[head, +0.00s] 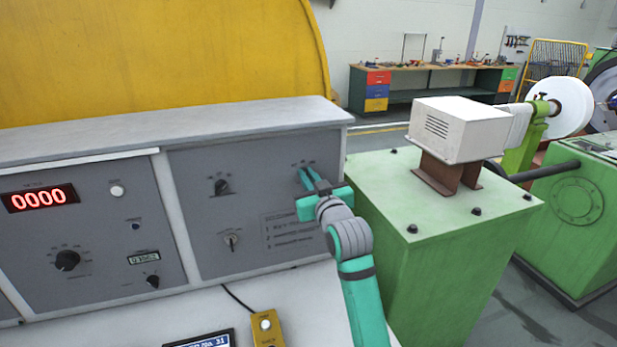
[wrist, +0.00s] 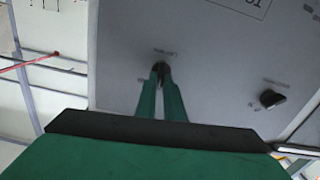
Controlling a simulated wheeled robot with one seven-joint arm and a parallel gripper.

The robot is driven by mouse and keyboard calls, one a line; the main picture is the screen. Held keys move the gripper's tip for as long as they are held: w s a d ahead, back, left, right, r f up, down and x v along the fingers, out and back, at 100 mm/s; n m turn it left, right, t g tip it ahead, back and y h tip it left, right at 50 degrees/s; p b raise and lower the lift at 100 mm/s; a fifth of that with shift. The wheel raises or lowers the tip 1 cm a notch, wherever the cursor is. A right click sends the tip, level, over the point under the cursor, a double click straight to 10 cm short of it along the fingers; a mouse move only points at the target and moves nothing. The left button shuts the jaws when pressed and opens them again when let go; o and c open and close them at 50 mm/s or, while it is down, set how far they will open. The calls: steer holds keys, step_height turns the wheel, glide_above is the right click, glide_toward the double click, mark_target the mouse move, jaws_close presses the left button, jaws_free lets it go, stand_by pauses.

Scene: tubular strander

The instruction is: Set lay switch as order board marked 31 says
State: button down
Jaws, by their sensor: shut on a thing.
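My gripper (head: 308,180) is at the upper right of the grey control panel (head: 190,225), its green fingers reaching to the panel face. In the wrist view the two fingers (wrist: 160,82) close on a small dark switch knob (wrist: 161,68). Small lettering sits around this knob, too blurred to read surely. In the head view the knob is hidden by the fingers, so its setting cannot be told. A dark screen (head: 203,341) marked 31 lies on the desk at the bottom edge; its lower part is cut off, so its order is not readable.
Other panel controls are a knob (head: 221,186), a key-like switch (head: 231,239), a large dial (head: 67,260) and a red display (head: 39,198) reading 0000. A yellow box (head: 267,328) with a cable lies on the desk. A green machine block (head: 450,235) stands close right of my arm.

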steer(key=n, duration=0.7)
steer(key=shift+s+a+f+n, duration=0.1)
steer(key=shift+a+f+n, duration=0.15)
steer(key=shift+n, duration=0.05)
steer(key=shift+s, duration=0.1)
stand_by(0.4)
steer(key=c, duration=1.9)
jaws_free()
steer(key=shift+o, duration=0.2)
